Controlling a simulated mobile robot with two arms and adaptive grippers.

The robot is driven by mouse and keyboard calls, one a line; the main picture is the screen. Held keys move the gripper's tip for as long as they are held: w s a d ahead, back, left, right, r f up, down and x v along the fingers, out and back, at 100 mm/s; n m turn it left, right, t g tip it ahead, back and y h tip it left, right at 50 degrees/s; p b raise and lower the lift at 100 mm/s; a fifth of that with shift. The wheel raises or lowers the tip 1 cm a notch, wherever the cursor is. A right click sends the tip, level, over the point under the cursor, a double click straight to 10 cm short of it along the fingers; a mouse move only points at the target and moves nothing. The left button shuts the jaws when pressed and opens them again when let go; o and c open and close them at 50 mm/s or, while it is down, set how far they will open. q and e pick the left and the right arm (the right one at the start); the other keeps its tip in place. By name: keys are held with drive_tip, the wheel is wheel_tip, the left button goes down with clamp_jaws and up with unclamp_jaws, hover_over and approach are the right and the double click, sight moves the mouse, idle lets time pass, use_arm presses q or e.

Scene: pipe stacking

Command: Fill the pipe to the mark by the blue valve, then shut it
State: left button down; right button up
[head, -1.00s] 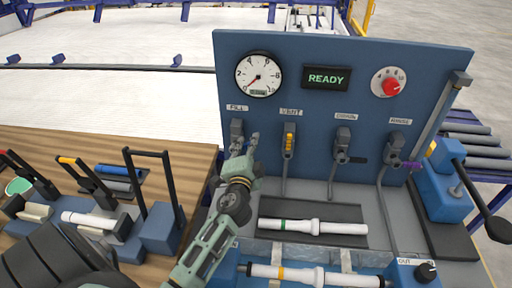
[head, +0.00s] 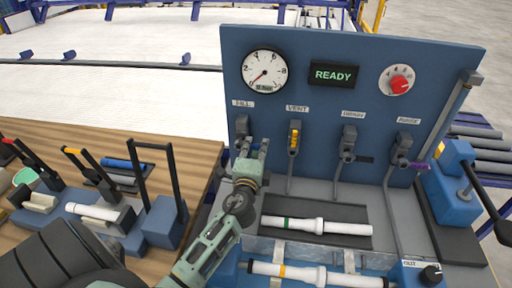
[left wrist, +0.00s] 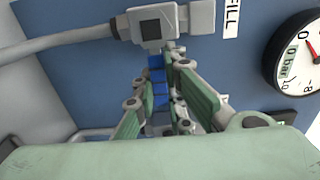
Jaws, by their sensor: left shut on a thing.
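My left gripper (head: 252,150) is at the FILL valve (head: 242,125) on the blue panel. In the left wrist view its fingers (left wrist: 160,82) are closed on the blue valve handle (left wrist: 156,68), which hangs below the grey valve body (left wrist: 156,25). In the head view the gripper hides most of this handle. A white pipe with a yellow band (head: 318,274) sits at the rig's front, and another with a green band (head: 315,225) lies on a dark tray. The gauge (head: 264,72) has its red needle toward the lower left. My right gripper is out of view.
The VENT valve (head: 294,138) has a yellow handle, and two more valves stand right of it. The display (head: 334,73) reads READY. A red knob (head: 401,85) is beside it. Clamps and pipes crowd the wooden table at left. A blue lever pump (head: 455,185) stands at right.

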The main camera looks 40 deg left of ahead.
use_arm(q)
drive_tip(key=c, duration=1.8)
unclamp_jaws()
drive_tip(key=shift+w, duration=0.1)
drive_tip(key=v, duration=1.2)
